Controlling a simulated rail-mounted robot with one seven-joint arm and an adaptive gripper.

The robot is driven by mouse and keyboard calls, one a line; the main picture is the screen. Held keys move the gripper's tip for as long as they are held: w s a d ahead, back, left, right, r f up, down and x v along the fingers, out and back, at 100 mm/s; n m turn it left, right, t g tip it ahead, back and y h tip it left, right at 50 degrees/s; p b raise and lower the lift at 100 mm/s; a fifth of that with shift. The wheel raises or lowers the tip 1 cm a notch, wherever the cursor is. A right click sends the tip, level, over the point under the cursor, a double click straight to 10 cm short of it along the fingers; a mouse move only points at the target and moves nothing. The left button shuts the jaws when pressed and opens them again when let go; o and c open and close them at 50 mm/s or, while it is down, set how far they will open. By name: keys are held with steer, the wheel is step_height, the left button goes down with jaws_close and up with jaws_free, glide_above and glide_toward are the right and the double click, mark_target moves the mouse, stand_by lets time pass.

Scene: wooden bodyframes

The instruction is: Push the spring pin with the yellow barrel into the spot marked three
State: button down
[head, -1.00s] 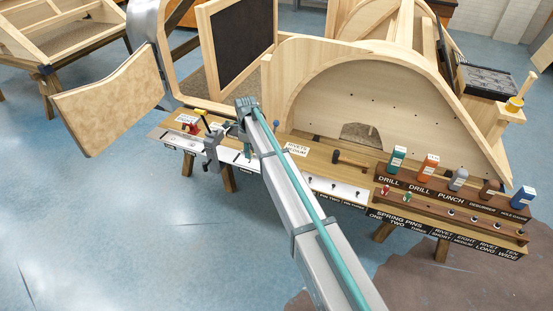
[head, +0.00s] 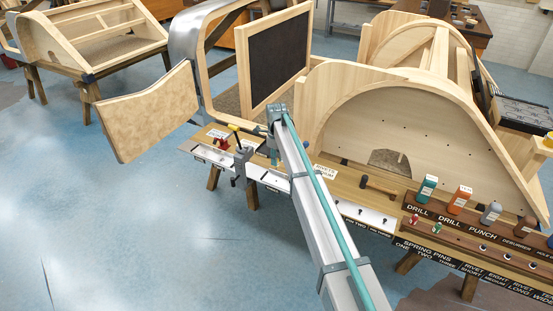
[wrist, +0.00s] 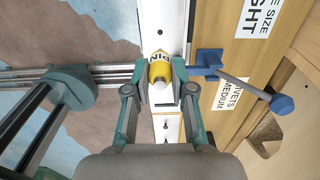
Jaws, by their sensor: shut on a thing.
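In the wrist view my gripper (wrist: 160,84) is shut on the spring pin with the yellow barrel (wrist: 160,70), which has dark lettering. It is over or beside a white strip (wrist: 162,14) with a small dark spot; I cannot tell whether the pin touches it. In the head view my gripper (head: 274,157) is small beneath the arm's end, and the pin cannot be made out. A white panel (head: 352,210) farther right has small dark fittings and labels for pins two and three below it.
A blue clamp-like tool (wrist: 210,60) is close right of the gripper. A grey tool (head: 240,168) is left of it in the head view. A hammer (head: 378,186) lies on the bench. A rack (head: 450,236) holds a red pin (head: 415,219) and a green pin (head: 436,228).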

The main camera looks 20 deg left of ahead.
steer(key=shift+f+b, duration=0.9)
steer(key=shift+f, duration=1.9)
steer(key=shift+f+b, duration=0.5)
steer(key=shift+f, duration=1.2)
steer(key=c, duration=0.9)
jaws_free()
step_height(320, 180, up, 12)
